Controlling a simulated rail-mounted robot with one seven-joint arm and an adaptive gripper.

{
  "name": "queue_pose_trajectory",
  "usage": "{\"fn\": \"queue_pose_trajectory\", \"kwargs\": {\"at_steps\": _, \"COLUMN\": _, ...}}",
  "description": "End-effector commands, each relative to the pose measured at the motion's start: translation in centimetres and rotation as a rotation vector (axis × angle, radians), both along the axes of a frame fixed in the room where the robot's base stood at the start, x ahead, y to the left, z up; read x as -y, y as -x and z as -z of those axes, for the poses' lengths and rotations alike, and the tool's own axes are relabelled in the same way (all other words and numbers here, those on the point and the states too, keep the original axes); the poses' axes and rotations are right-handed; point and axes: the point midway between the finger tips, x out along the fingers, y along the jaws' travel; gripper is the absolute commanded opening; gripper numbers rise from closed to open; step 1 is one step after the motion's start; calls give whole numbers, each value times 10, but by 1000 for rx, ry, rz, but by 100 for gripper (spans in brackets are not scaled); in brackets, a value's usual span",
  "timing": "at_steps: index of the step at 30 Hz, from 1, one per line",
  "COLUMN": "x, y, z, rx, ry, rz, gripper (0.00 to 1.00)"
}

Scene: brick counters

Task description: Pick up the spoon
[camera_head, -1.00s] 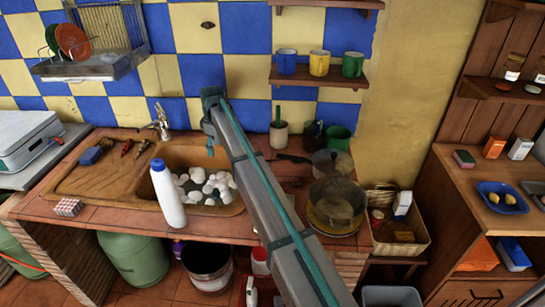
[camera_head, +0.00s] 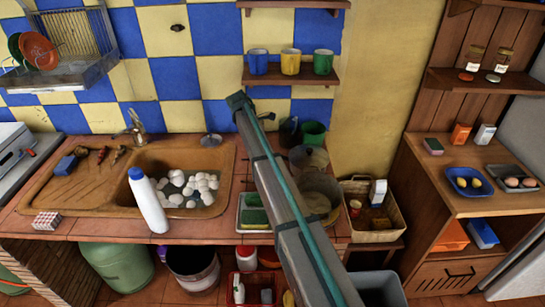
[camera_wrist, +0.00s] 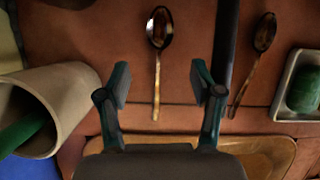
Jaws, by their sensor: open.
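Two metal spoons show in the wrist view. One spoon (camera_wrist: 158,60) lies on the reddish tiled counter (camera_wrist: 105,30), bowl at the top of the picture and handle pointing down between my fingers. The other spoon (camera_wrist: 258,60) lies to the right, slightly slanted, outside the right finger. My gripper (camera_wrist: 160,88) is open, with a finger on either side of the first spoon's handle and nothing held. How high the fingers are above the counter is hard to tell. In the head view I cannot make out the spoons or the fingers.
A beige cup (camera_wrist: 75,105) with something green inside is close to my left finger. A dark bar, perhaps a pan handle (camera_wrist: 226,40), runs beside the right finger. A white tray (camera_wrist: 283,110) with a green object is at right. The sink (camera_head: 95,200) lies left of my arm.

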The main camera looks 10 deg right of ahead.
Motion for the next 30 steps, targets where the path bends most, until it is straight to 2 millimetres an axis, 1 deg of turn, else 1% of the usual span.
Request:
{"fn": "queue_pose_trajectory", "kwargs": {"at_steps": 1, "x": 8, "y": 2, "z": -1, "rx": 0, "ry": 0, "rz": 2, "gripper": 66}}
{"fn": "queue_pose_trajectory", "kwargs": {"at_steps": 3, "x": 14, "y": 3, "z": -1, "rx": 1, "ry": 0, "rz": 2, "gripper": 66}}
{"fn": "queue_pose_trajectory", "kwargs": {"at_steps": 10, "x": 21, "y": 3, "z": 3, "rx": 1, "ry": 0, "rz": 0, "gripper": 66}}
{"fn": "queue_pose_trajectory", "kwargs": {"at_steps": 14, "x": 26, "y": 5, "z": 13, "rx": -1, "ry": 0, "rz": 0, "gripper": 66}}
{"fn": "queue_pose_trajectory", "kwargs": {"at_steps": 21, "x": 37, "y": 7, "z": 41, "rx": 0, "ry": -1, "rz": 1, "gripper": 66}}
{"fn": "queue_pose_trajectory", "kwargs": {"at_steps": 24, "x": 39, "y": 7, "z": 46, "rx": 1, "ry": -1, "rz": 1, "gripper": 66}}
{"fn": "queue_pose_trajectory", "kwargs": {"at_steps": 29, "x": 39, "y": 7, "z": 46, "rx": 1, "ry": -1, "rz": 1, "gripper": 66}}
{"fn": "queue_pose_trajectory", "kwargs": {"at_steps": 30, "x": 39, "y": 6, "z": 46, "rx": 1, "ry": -1, "rz": 1, "gripper": 62}}
